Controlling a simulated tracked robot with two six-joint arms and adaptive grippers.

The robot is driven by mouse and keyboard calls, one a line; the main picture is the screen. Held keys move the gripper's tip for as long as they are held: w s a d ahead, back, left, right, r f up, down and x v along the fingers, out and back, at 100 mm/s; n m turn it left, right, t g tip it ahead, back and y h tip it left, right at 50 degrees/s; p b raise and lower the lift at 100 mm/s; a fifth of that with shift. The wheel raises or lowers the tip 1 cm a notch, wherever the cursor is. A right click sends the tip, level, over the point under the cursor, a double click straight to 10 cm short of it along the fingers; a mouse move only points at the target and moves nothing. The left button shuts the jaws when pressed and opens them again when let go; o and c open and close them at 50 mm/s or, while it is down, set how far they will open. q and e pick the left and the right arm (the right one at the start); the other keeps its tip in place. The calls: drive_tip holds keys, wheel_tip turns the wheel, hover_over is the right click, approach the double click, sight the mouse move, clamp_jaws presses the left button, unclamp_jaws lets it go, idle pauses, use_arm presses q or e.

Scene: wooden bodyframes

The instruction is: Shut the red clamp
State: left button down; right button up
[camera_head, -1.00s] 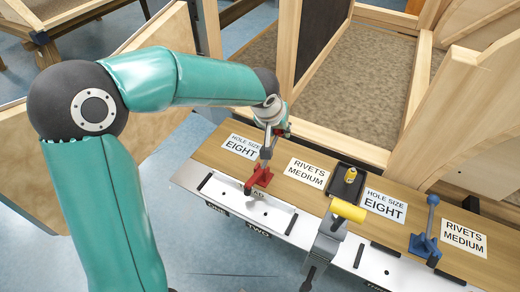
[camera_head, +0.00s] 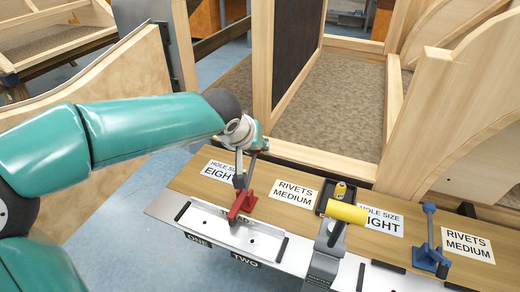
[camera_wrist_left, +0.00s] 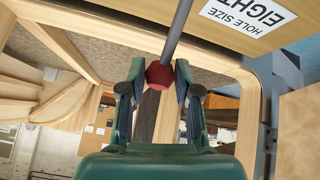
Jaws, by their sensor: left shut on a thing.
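The red clamp (camera_head: 242,204) is fixed on the metal strip along the bench front in the head view. Its grey lever stands up, leaning slightly right. My left gripper (camera_head: 254,149) is at the lever's top; its fingers are partly hidden there. In the left wrist view my left gripper (camera_wrist_left: 159,82) has its fingers on both sides of the lever's red ball knob (camera_wrist_left: 159,75), shut on it. The grey lever rod (camera_wrist_left: 178,32) runs up from the knob.
Wooden frames (camera_head: 310,158) rise behind the bench.

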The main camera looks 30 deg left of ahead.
use_arm(q)
drive_tip(key=shift+s+f, duration=0.1)
drive_tip(key=shift+f, duration=0.1)
drive_tip(key=c, duration=0.9)
unclamp_jaws()
drive_tip(key=shift+o, duration=0.4)
drive_tip(key=shift+r, duration=0.1)
drive_tip(key=v, duration=1.1)
drive_tip(key=shift+s+r, duration=0.2)
drive_tip(key=shift+r, duration=0.15)
drive_tip(key=shift+r, duration=0.1)
